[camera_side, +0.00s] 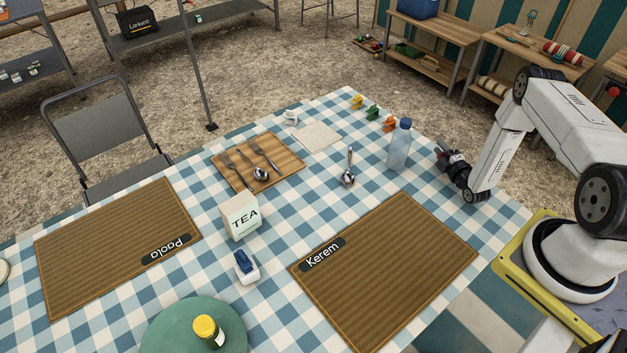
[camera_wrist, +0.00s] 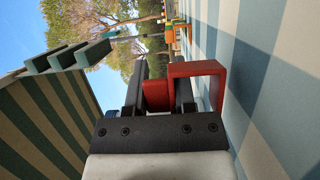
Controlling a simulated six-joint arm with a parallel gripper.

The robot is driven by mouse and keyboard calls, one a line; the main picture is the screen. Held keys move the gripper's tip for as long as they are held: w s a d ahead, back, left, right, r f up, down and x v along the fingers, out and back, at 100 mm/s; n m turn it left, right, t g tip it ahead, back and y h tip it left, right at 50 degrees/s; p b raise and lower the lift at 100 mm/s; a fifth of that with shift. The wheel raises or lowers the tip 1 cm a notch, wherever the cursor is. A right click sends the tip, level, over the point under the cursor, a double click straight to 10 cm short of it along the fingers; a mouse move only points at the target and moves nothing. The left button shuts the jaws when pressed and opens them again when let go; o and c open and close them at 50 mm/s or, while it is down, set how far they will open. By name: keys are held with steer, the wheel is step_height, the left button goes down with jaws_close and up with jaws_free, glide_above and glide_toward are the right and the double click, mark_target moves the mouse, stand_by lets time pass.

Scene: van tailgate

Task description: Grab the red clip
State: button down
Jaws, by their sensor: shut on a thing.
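The red clip (camera_wrist: 205,69) shows in the wrist view as a squared red bracket, with part of it between the two dark fingers. My gripper (camera_wrist: 160,72) is shut on it. The clip's outer part sticks out to the right, close to the checked tablecloth; I cannot tell whether it touches the cloth or table edge. The red clip cannot be made out clearly there.
Orange (camera_side: 389,124), green (camera_side: 372,112) and yellow (camera_side: 357,102) clips sit along the table's far edge. A water bottle (camera_side: 399,146) stands left of my gripper. A placemat marked Kerem (camera_side: 390,265) lies nearer.

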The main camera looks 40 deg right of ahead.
steer(key=shift+r, duration=0.5)
steer(key=s+a+r, duration=0.7)
steer(key=s+r, duration=0.3)
steer(key=s, duration=0.2)
steer(key=shift+a+r, duration=0.2)
steer(key=shift+r, duration=0.15)
